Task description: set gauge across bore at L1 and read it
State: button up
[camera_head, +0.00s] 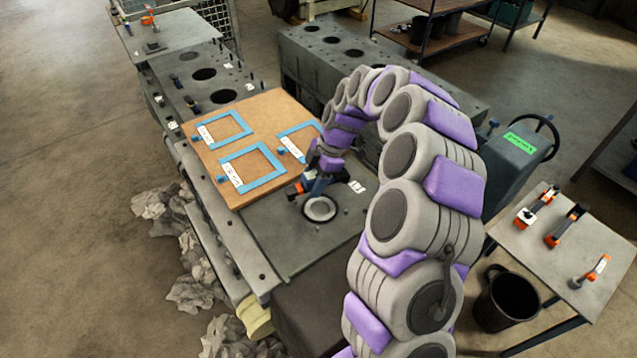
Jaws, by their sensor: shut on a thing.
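My arm arches over from the lower right, and my gripper (320,182) points down at the near end of the grey engine block (275,245). It is shut on a small orange and black gauge (296,190). The gauge is at the upper left edge of a round bore (320,209) with a bright rim. My gripper hides part of the gauge, so I cannot tell whether it touches the rim or lies across it. Its reading is too small to see. A white label (357,187) beside the bore is too small to read surely.
A brown board (262,108) with blue-taped frames lies on the block just behind. A side table (570,245) at right holds several orange and black tools. A black bucket (507,298) stands beside it. Crumpled grey rags (190,285) lie on the floor at left.

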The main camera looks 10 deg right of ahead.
jog(key=shift+s+a+f+n+g, duration=0.1)
jog(key=shift+a+f+n+g, duration=0.15)
jog(key=shift+n, duration=0.3)
jog(key=shift+s+a+f+n+g, duration=0.1)
jog(key=shift+f+n+g, duration=0.15)
jog(key=shift+n, duration=0.3)
jog(key=shift+d+f, duration=0.1)
jog(key=shift+d, duration=0.45)
jog(key=shift+d+f, duration=0.45)
jog(key=shift+f, duration=0.15)
jog(key=shift+h, duration=0.3)
jog(key=x, duration=0.2)
jog(key=b+x, duration=0.1)
jog(key=x, duration=0.1)
jog(key=w+x, duration=0.1)
jog(key=shift+s+f, duration=0.1)
jog(key=shift+f, duration=0.45)
jog(key=shift+d+f, duration=0.15)
jog(key=shift+d, duration=0.55)
jog(key=shift+a+b, duration=0.65)
jog(key=shift+a, duration=0.1)
jog(key=shift+s, duration=0.1)
jog(key=shift+d, duration=0.35)
